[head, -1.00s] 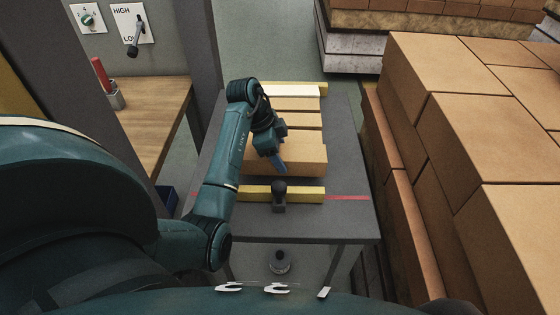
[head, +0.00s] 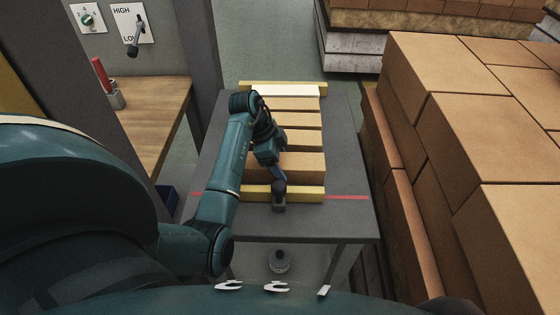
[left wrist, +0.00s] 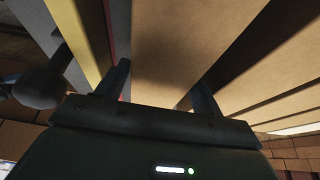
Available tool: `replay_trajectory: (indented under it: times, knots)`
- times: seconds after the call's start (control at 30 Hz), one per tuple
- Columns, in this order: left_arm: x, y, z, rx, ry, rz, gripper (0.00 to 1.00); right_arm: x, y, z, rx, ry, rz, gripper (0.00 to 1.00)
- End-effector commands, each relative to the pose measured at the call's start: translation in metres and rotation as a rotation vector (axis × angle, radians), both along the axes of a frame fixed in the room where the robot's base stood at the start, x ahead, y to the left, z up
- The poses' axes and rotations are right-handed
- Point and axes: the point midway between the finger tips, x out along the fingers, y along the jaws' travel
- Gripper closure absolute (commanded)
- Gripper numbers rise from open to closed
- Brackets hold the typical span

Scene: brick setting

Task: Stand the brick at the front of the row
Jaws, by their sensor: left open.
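The front brick (head: 308,163), tan, stands in the row on the grey table (head: 340,220). Behind it the other bricks (head: 302,121) run back with dark gaps between them. My left gripper (head: 277,172) is over the front brick, partly hidden by its own wrist in the head view. In the left wrist view its two fingers (left wrist: 161,85) are apart, one on each side of the front brick (left wrist: 180,40); whether they touch it I cannot tell. My right gripper is not in view.
Another yellow bar (head: 323,89) closes the back. Large brick stacks (head: 470,130) stand to the right. The table's front strip is clear.

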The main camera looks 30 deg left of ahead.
Motion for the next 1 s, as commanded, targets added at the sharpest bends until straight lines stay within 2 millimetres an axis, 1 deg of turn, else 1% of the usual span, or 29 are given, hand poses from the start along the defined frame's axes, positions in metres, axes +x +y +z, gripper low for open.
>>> replay_trajectory:
  times: [0.13, 0.3, 0.4, 0.5, 0.63, 1.0]
  knots:
    - [-0.003, 0.008, 0.017, 0.005, -0.006, 0.001, 0.33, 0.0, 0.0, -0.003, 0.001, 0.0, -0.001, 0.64]
    - [-0.009, 0.017, 0.045, 0.005, -0.004, 0.0, 0.33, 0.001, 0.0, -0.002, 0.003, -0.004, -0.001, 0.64]
    - [-0.012, 0.021, 0.058, 0.004, -0.004, 0.0, 0.33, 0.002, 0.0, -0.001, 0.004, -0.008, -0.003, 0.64]
    - [-0.014, 0.024, 0.066, 0.003, -0.002, 0.0, 0.33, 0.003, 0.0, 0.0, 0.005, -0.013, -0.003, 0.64]
    - [-0.014, 0.024, 0.069, 0.001, -0.002, 0.0, 0.33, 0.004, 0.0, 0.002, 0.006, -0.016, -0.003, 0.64]
    - [-0.015, 0.024, 0.069, 0.001, -0.002, 0.001, 0.33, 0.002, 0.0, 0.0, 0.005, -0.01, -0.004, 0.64]
